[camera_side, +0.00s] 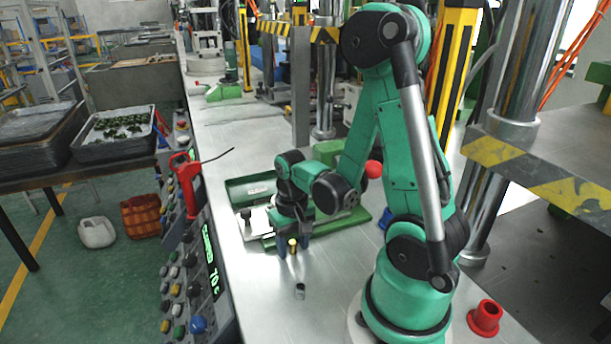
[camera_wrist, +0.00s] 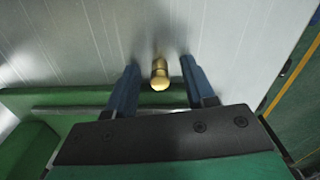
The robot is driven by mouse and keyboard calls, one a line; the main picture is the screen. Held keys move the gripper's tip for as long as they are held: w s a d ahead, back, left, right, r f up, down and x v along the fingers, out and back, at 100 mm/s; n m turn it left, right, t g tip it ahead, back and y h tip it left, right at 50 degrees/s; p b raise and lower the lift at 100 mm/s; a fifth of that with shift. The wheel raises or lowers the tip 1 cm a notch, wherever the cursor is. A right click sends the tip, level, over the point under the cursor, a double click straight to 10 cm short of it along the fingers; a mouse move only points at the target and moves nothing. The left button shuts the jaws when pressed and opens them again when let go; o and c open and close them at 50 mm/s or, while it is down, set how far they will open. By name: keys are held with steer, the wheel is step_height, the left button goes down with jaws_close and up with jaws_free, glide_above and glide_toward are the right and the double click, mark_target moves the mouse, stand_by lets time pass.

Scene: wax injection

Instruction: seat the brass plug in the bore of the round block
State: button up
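The brass plug (camera_side: 292,245) shows as a small gold cylinder between the fingers of my gripper (camera_side: 293,254) in the side view. In the wrist view the plug (camera_wrist: 159,76) lies midway between the two blue fingers of my gripper (camera_wrist: 159,66). A clear gap shows on each side of it, so my gripper is open around the plug and not touching it. The round block (camera_side: 300,291) is a small grey cylinder with a dark top, standing on the metal table nearer the side camera than my gripper. I cannot make out the block in the wrist view.
A green tray-like fixture (camera_side: 250,188) and a green plate (camera_side: 347,226) lie behind my gripper. A control panel (camera_side: 203,270) runs along the table's left edge. A red flanged part (camera_side: 485,317) stands at the right. The table (camera_side: 265,310) around the block is clear.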

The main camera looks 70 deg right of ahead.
jaws_close()
steer(key=shift+r, duration=0.2)
